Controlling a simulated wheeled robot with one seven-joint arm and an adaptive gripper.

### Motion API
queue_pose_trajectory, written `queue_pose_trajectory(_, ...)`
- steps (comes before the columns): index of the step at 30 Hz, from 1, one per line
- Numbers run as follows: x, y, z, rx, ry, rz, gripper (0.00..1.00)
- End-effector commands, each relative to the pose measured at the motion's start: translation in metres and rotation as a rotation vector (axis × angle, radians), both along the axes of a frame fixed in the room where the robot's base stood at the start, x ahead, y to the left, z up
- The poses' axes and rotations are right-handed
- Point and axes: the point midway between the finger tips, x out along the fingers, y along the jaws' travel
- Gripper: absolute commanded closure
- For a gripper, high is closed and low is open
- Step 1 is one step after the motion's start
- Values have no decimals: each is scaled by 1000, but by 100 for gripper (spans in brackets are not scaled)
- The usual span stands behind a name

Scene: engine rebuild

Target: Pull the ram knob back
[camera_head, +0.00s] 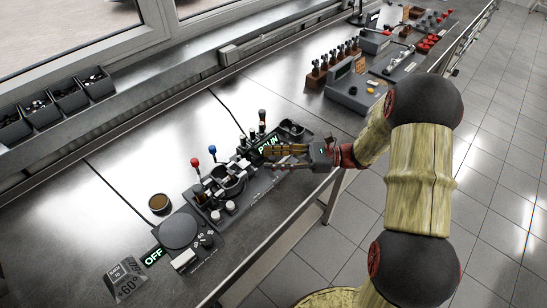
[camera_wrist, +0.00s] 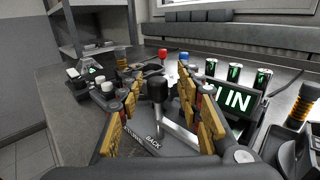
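A black knob on a silver rod (camera_wrist: 157,88), which I take for the ram knob, shows in the wrist view above a dark plate lettered "BACK" (camera_wrist: 153,143). My gripper (camera_wrist: 160,98) has its yellow fingers apart, one on each side of the knob, with gaps visible; I see no contact. In the head view my gripper (camera_head: 268,152) reaches in from the right over the bench fixture (camera_head: 258,188). The knob cannot be made out there. A lit green sign ending in "IN" (camera_wrist: 238,98) stands right of my fingers; it also shows in the head view (camera_head: 268,145).
Red (camera_head: 195,161) and blue (camera_head: 212,150) lever knobs stand on the fixture left of my gripper. A grey unit with a round plate (camera_head: 179,231), an "OFF" sign (camera_head: 153,257) and a brown cup (camera_head: 158,203) lie nearer.

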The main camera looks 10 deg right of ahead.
Motion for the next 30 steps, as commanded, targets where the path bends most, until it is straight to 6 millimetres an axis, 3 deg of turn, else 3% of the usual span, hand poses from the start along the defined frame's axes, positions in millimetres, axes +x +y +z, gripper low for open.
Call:
queue_pose_trajectory(5, -2, -18, 0, 0, -1, -4, 64)
queue_pose_trajectory(18, -18, -100, -1, 0, 0, -5, 64)
queue_pose_trajectory(24, -21, -116, 0, 0, -1, -3, 64)
queue_pose_trajectory(30, -22, -118, 0, 0, 0, -2, 64)
